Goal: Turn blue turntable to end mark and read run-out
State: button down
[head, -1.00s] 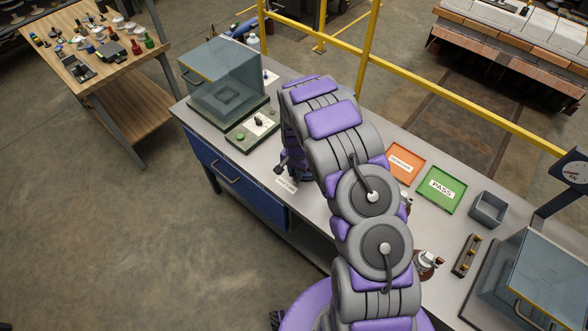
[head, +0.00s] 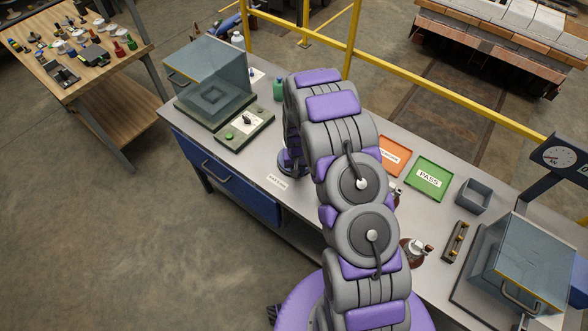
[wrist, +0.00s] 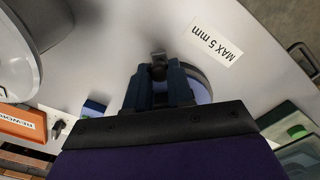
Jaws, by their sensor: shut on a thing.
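The blue turntable (head: 289,162) sits on the grey bench, left of my arm in the head view and partly hidden behind it. In the wrist view its blue disc (wrist: 202,82) shows behind and right of my gripper (wrist: 159,76). My gripper is shut on a small dark handle (wrist: 158,58) at the turntable's side. The fingers cover most of the handle and part of the disc. The MAX 5 mm label (head: 277,181) lies flat on the bench in front of the turntable; it also shows in the wrist view (wrist: 216,41). I cannot make out an end mark or a run-out reading.
A glass-covered box (head: 210,85) and a green-buttoned control panel (head: 243,128) stand left of the turntable. An orange tray (head: 393,155), the green PASS tray (head: 430,178) and a grey bin (head: 472,195) lie to the right. A yellow rail (head: 400,80) runs behind.

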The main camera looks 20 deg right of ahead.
jog(key=shift+s+d+f+n, duration=0.1)
jog(key=shift+s+d+n, duration=0.1)
jog(key=shift+d+n, duration=0.55)
jog(key=shift+s+d+f+n, duration=0.15)
jog(key=shift+d+n, duration=0.35)
jog(key=shift+n, duration=0.45)
jog(key=shift+d+r, duration=0.1)
jog(key=shift+d, duration=0.05)
jog(key=c, duration=1.3)
grip_release()
jog(key=shift+c, duration=0.2)
jog(key=o, duration=0.4)
jog(key=shift+w+r, duration=0.1)
jog(key=shift+c, duration=0.2)
jog(key=shift+w+r, duration=0.1)
jog(key=shift+r, duration=0.4)
notch_tip(320, 180, up, 16)
jog(key=p, duration=0.1)
jog(key=shift+r, duration=0.15)
